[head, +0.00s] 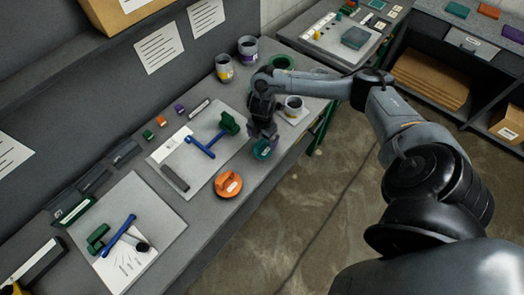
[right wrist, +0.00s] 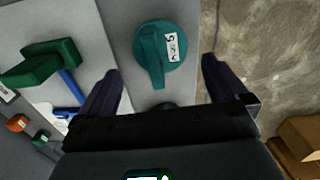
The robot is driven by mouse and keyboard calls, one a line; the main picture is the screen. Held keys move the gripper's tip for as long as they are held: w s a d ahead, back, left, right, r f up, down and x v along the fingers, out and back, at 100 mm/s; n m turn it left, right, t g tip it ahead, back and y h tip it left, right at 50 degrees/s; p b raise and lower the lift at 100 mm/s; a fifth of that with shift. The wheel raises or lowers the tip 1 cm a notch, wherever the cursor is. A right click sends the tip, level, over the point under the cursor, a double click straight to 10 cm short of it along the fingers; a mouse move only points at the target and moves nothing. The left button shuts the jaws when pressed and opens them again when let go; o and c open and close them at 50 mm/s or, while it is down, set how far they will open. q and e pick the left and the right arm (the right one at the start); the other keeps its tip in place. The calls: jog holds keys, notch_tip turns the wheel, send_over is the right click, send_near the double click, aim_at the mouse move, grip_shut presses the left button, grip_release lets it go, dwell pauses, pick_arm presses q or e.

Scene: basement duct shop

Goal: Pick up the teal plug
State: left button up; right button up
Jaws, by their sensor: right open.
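The teal plug (head: 262,150) stands near the table's front edge, just below my right gripper (head: 262,132) in the head view. In the right wrist view the teal plug (right wrist: 172,40) is a round disc with a straight grip bar and a white label. My right gripper (right wrist: 162,72) is open, with one dark finger on each side of the plug's bar. A gap shows between each finger and the plug, and nothing is held. My left gripper is in neither view.
An orange round plug (head: 228,187) sits nearby on the table. Green-and-blue tools lie on two light boards (head: 225,113). A grey cup (head: 293,107) stands right of the gripper, and two more cups stand behind. The floor (head: 310,215) lies beyond the table edge.

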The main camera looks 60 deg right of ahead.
aim_at(262, 142)
jog(key=shift+f, duration=3.1)
jog(key=c, duration=0.9)
jog(key=shift+r, duration=0.1)
jog(key=shift+c, duration=0.2)
